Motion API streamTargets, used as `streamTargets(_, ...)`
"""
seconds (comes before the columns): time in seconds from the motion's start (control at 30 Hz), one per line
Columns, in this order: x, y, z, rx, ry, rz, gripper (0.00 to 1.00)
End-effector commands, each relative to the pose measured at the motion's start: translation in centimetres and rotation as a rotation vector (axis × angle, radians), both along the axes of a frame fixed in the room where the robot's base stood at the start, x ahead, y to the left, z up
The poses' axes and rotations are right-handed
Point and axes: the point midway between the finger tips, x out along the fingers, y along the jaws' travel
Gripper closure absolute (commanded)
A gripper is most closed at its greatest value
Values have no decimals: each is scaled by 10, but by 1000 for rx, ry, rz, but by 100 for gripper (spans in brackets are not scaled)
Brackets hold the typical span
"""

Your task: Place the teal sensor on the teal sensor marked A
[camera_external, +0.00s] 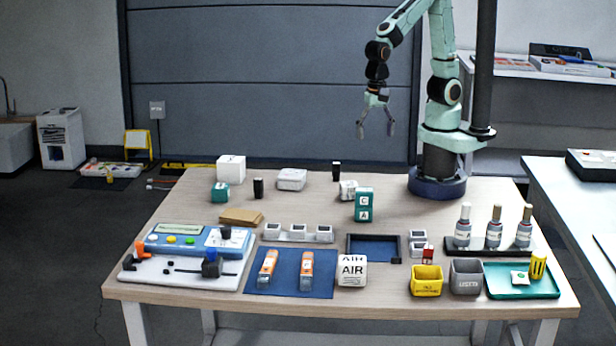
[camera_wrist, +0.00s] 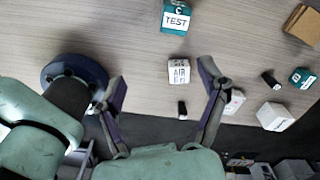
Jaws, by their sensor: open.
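My gripper (camera_external: 376,131) is open and empty, high above the back of the table. In the wrist view its fingers (camera_wrist: 163,80) are spread wide. A teal block or stack (camera_external: 364,205) stands right of the table's middle, with a C above an A on its front; I cannot tell surely whether it is two sensors stacked. In the wrist view a teal block (camera_wrist: 176,18) at the top edge shows C and TEST. A separate small teal block (camera_external: 220,192) stands at the back left; it also shows in the wrist view (camera_wrist: 302,77), its letter too small to read.
White blocks (camera_external: 231,168) (camera_external: 292,179) (camera_external: 348,190) and small black items (camera_external: 258,187) (camera_external: 336,171) stand at the back. A blue tray (camera_external: 374,248), an AIR block (camera_external: 352,270), bins (camera_external: 427,281) and bottles (camera_external: 494,228) fill the front.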

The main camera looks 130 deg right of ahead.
Motion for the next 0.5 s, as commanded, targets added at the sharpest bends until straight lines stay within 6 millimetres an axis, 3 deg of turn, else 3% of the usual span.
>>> streamTargets(0.1, -34, 3, 23, 6, -9, 477, 27)
streamTargets(0.3, -95, 9, 44, 30, -25, 1312, 27)
streamTargets(0.5, -132, 13, 49, 49, -52, 1863, 27)
